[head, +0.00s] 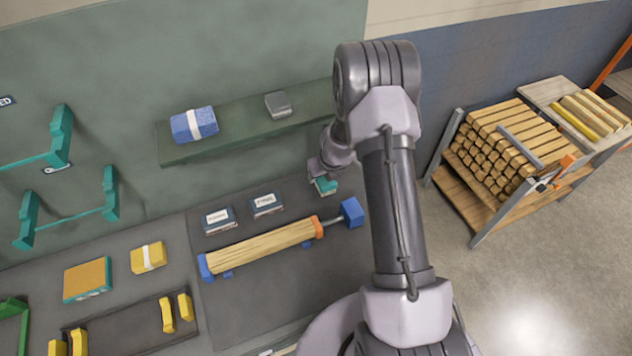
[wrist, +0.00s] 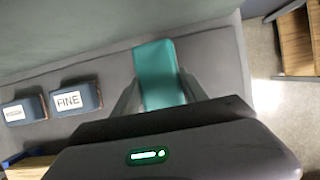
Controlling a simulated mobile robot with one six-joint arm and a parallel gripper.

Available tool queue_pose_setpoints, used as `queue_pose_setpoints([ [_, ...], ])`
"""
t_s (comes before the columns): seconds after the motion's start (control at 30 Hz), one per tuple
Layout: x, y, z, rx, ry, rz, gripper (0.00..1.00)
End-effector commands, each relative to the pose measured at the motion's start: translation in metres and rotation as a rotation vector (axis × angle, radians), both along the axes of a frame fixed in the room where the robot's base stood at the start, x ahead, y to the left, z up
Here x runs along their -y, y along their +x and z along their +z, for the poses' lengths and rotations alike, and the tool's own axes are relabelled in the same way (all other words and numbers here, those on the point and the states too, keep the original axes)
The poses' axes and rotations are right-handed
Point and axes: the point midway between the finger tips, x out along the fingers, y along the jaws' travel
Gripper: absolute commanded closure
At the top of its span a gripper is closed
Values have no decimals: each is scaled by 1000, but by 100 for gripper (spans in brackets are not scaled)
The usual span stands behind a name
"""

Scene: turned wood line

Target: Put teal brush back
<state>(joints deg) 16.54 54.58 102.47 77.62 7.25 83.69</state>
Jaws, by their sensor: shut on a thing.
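The teal brush (wrist: 155,66) is a block with a plain teal top, seen between my fingers in the wrist view. It also shows small in the head view (head: 326,187), below my wrist at the right part of the dark bench. My gripper (wrist: 160,92) is shut on the brush, one finger along each side. Whether the brush touches the bench or hangs just above it I cannot tell. Its lower side is hidden.
Two dark blue blocks with white labels, one reading FINE (wrist: 75,98), lie left of the brush. A wooden piece (head: 262,247) lies between blue and orange ends in front. A green shelf (head: 240,133) with a blue bundle (head: 194,124) and grey block (head: 278,104) is behind.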

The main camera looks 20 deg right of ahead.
Motion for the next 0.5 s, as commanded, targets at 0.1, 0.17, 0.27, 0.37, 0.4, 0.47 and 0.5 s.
queue_pose_setpoints([
  [0.1,-14,5,1,0,0,0,87],
  [0.17,-16,6,-4,0,0,-1,87],
  [0.27,-16,6,-26,-1,0,-1,87],
  [0.37,-16,6,-41,0,0,-1,87],
  [0.4,-16,6,-39,0,0,-1,93],
  [0.47,-16,6,-36,0,0,-1,93],
  [0.5,-16,6,-35,0,0,0,93],
])
